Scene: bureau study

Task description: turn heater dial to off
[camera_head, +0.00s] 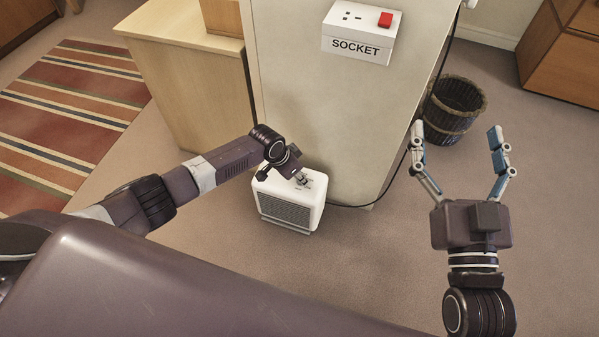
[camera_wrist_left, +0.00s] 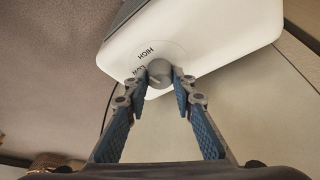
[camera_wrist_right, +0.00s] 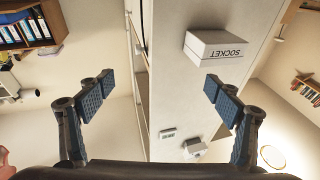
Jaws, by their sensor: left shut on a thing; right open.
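The heater (camera_head: 291,202) is a small white box with a dark grille, standing on the floor against the cream panel. Its top shows in the left wrist view (camera_wrist_left: 215,35). The grey round dial (camera_wrist_left: 159,72) is on that top, with the words HIGH and LOW readable beside it; any other marking is hidden. My left gripper (camera_head: 301,180) reaches down to the heater's top. In its wrist view its fingertips (camera_wrist_left: 161,82) are closed on both sides of the dial. My right gripper (camera_head: 456,133) is raised, open and empty, to the right of the heater.
A white box labelled SOCKET (camera_head: 360,35) with a red switch sits on the cream panel (camera_head: 335,110). A dark cable (camera_head: 352,206) runs along the floor from the heater. A wooden basket (camera_head: 454,108) stands behind my right gripper. The carpet right of the heater is clear.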

